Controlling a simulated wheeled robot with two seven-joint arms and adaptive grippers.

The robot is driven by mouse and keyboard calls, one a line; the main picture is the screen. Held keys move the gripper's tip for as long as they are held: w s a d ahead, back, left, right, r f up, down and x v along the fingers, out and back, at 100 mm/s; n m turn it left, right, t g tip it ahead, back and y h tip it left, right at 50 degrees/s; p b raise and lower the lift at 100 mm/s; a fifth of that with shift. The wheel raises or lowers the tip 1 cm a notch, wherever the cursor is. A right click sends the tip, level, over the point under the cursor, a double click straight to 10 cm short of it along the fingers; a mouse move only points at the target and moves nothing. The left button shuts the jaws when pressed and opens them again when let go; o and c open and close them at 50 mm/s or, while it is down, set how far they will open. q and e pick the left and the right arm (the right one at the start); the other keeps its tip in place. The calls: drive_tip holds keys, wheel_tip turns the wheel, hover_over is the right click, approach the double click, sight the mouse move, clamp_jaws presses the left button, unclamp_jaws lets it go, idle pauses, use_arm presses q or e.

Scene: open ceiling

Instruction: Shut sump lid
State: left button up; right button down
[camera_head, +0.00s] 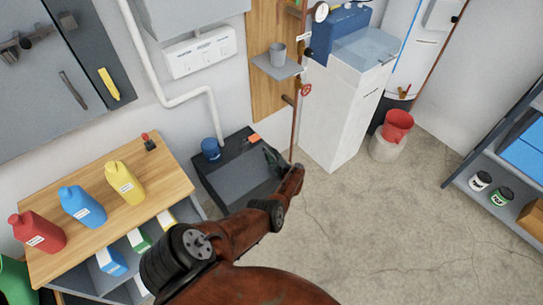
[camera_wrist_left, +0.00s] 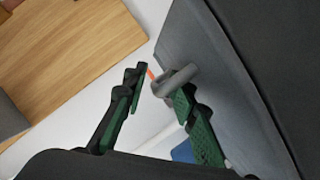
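The sump (camera_head: 201,170) is a dark grey box low against the wall, with a grey panel that looks like its lid (camera_head: 245,178). How far the lid stands open I cannot tell. My left gripper (camera_head: 273,158) is at the right side of the sump. In the left wrist view, my left gripper (camera_wrist_left: 157,84) has its green-padded fingers apart. A grey loop handle (camera_wrist_left: 180,77) on the grey lid panel (camera_wrist_left: 225,85) lies at the tip of the right-hand finger; whether they touch is unclear. My right gripper is not in view.
A wooden-topped shelf (camera_head: 100,205) with red, blue and yellow jugs stands left of the sump. A white cabinet (camera_head: 335,120) and a vertical pipe (camera_head: 297,120) stand right of it. A red bucket (camera_head: 397,125) is farther right. The concrete floor (camera_head: 400,220) is clear.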

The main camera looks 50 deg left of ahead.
use_arm(q)
drive_tip(key=shift+d, duration=0.15)
drive_tip(key=shift+d, duration=0.6)
drive_tip(key=shift+s+d+r, duration=0.25)
drive_tip(key=shift+s+d, duration=0.05)
drive_tip(key=shift+d, duration=0.1)
drive_tip(key=shift+v, duration=2.55)
drive_tip(key=shift+s+a+r, duration=0.1)
drive_tip(key=shift+s+a, duration=0.05)
